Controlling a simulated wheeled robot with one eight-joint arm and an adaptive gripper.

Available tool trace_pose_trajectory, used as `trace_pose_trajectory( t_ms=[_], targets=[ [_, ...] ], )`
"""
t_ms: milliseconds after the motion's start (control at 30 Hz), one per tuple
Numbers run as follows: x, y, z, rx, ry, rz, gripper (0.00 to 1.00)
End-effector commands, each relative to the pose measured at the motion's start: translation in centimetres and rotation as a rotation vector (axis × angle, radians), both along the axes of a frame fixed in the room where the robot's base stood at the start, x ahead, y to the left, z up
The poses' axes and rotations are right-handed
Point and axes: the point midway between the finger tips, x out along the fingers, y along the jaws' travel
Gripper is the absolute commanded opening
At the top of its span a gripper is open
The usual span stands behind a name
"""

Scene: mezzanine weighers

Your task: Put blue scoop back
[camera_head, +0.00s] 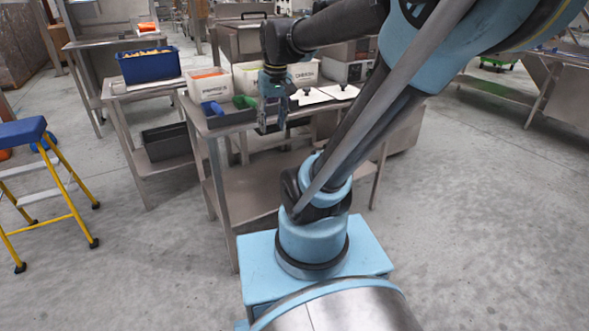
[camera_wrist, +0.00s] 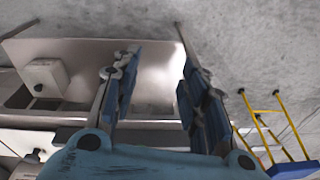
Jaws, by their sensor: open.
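In the head view, a blue scoop (camera_head: 211,108) lies in the left part of a dark tray (camera_head: 233,120) at the front of the metal table. A green scoop (camera_head: 243,102) is in the right part of this tray. My gripper (camera_head: 268,126) hangs just right of the tray, near the table's front edge, apart from the blue scoop. In the wrist view, my gripper's (camera_wrist: 158,65) two fingers are open, with nothing between them. I cannot make out the blue scoop in the wrist view.
Two white bins (camera_head: 207,83) (camera_head: 304,73) stand behind the tray, and white sheets with dark items (camera_head: 340,92) lie to the right. A blue crate (camera_head: 149,66) sits on the left table. A yellow step stool (camera_head: 62,187) stands left.

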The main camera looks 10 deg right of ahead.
Motion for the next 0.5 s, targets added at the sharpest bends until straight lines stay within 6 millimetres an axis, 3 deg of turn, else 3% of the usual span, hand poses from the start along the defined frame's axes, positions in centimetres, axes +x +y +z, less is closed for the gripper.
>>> trace_pose_trajectory(
  t_ms=[100, 300, 500],
  targets=[
    [-3.1, -1.4, -2.7, -0.013, -0.018, -0.026, 0.4],
    [-7.5, -3.3, -7.4, -0.037, -0.048, -0.065, 0.4],
    [-9.9, -4.3, -10.7, -0.054, -0.068, -0.089, 0.4]
  ],
)
